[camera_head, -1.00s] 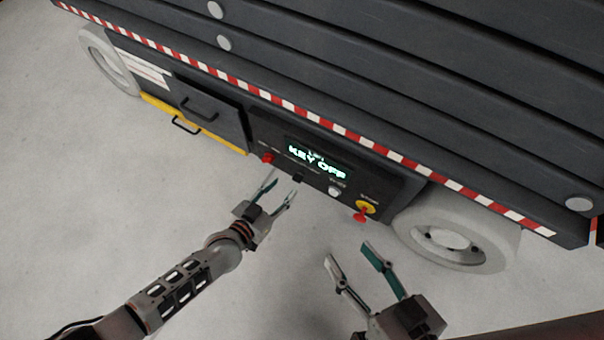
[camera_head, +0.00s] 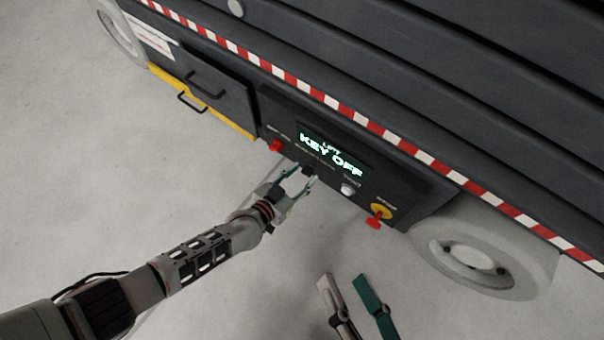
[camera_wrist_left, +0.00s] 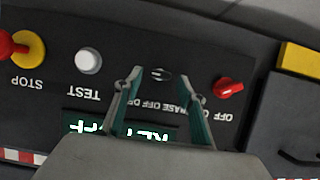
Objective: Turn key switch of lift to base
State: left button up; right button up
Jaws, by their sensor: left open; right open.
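The lift's key switch (camera_head: 308,170) is a small dark knob on the black control panel, below the lit display (camera_head: 332,154), which reads "KEY OFF". My left gripper (camera_head: 300,178) is open, with its fingertips close to the key switch. In the left wrist view, the key switch (camera_wrist_left: 160,74) shows between the two open fingers (camera_wrist_left: 163,80), near the label "BASE OFF" whose end is hidden. I cannot tell whether a finger touches it. My right gripper (camera_head: 343,285) is open and empty, low in the head view, away from the panel.
A red switch (camera_head: 276,146) sits left of the key switch. A white TEST button (camera_head: 348,189) and a red stop knob on a yellow base (camera_head: 380,213) sit right of it. A wheel (camera_head: 470,258) stands at the right. The floor in front is clear.

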pick_arm(q)
jog(key=shift+w+d, duration=0.1)
jog(key=shift+w, duration=0.05)
jog(key=c, duration=1.1)
jog(key=n+h, duration=0.1)
jog(key=n, duration=0.1)
jog(key=shift+w+a+f+n+g+h, duration=0.1)
jog(key=shift+w+a+n+g+h, duration=0.05)
jog(key=shift+a+n+g+h, duration=0.2)
jog(key=shift+w+a+f+n+g+h, duration=0.1)
jog(key=shift+n+g+h, duration=0.2)
jog(key=shift+n+h, duration=0.4)
jog(key=shift+a+f+n+g+h, duration=0.1)
jog(key=shift+n+g+h, duration=0.2)
jog(key=shift+n, duration=0.85)
jog(key=o, duration=1.1)
